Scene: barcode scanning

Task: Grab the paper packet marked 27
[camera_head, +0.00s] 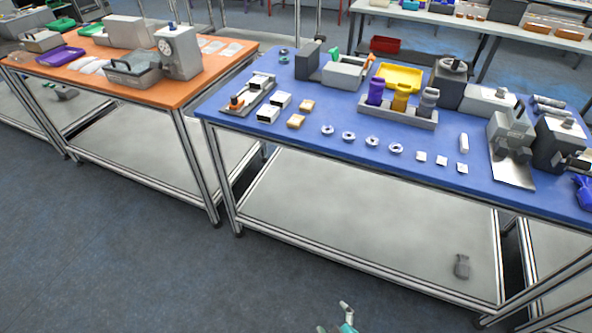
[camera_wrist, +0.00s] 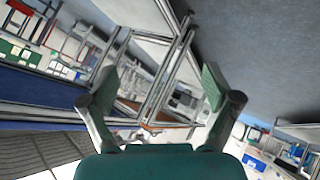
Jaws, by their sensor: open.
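No number 27 is legible in either view, so I cannot tell which item is the marked packet. Flat white packets (camera_head: 231,49) lie on the orange table (camera_head: 176,97) at the back left. Small white squares (camera_head: 441,161) lie along the front of the blue table (camera_head: 300,153), too small to identify. My gripper (camera_wrist: 158,88) is open and empty in the wrist view, its two fingers spread wide. In the head view only its tip (camera_head: 336,317) shows at the bottom edge, over the floor in front of the blue table and apart from it.
The blue table holds a rack with bottles (camera_head: 400,112), metal rings (camera_head: 349,136), small boxes (camera_head: 267,114) and grey machines (camera_head: 510,135). A purple tray (camera_head: 60,55) and a dial scale (camera_head: 178,52) stand on the orange table. The floor (camera_head: 130,250) in front is clear.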

